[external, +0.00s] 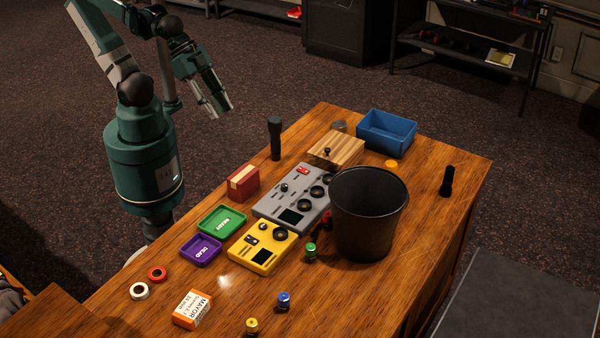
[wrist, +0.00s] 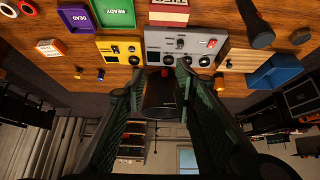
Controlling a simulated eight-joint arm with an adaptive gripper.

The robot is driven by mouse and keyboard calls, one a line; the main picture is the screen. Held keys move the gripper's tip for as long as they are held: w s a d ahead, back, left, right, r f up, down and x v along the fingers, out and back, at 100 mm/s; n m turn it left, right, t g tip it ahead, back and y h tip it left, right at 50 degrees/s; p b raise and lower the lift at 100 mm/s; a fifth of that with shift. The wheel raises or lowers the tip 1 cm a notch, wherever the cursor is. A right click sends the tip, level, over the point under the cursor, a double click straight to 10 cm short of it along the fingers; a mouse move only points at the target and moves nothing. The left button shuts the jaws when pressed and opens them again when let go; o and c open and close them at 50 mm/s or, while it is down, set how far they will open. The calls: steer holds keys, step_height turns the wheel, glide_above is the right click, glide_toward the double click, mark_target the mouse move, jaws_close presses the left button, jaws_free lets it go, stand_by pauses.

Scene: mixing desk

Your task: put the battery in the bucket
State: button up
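Small battery-like cylinders stand on the desk in the external view: a green one (external: 311,253) just left of the bucket, a blue one (external: 283,302) and a yellow one (external: 252,326) near the front edge. The black bucket (external: 368,215) stands upright at the right of the desk; its inner floor is hidden. In the wrist view the bucket (wrist: 160,95) shows between my fingers, farther off. My gripper (external: 218,108) is raised beyond the desk's far left edge, away from the objects. Its fingers (wrist: 158,88) are apart with nothing held.
A grey mixer (external: 290,197) and yellow device (external: 262,247) lie left of the bucket. Green (external: 222,221) and purple (external: 201,250) trays, a red box (external: 243,183), an upright black flashlight (external: 275,138) and a blue bin (external: 387,131) stand around.

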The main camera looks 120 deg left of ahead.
steer(key=w+a+f+n+g+h+p, duration=0.1)
steer(key=w+f+n+g, duration=0.1)
steer(key=w+n, duration=1.45)
steer(key=w+a+f+n+g+h, duration=0.1)
steer(key=w+a+f+n, duration=0.1)
steer(key=w+f+n, duration=0.3)
steer(key=w+a+f+n+h+p, duration=0.1)
steer(key=w+f+n, duration=0.4)
steer(key=w+f, duration=0.6)
steer(key=w+a, duration=0.1)
steer(key=w, duration=0.3)
steer(key=shift+w+a+f+g, duration=0.25)
steer(key=shift+w+f+g, duration=0.15)
steer(key=shift+f, duration=0.1)
steer(key=shift+x, duration=1.2)
steer(key=shift+d+f, duration=0.1)
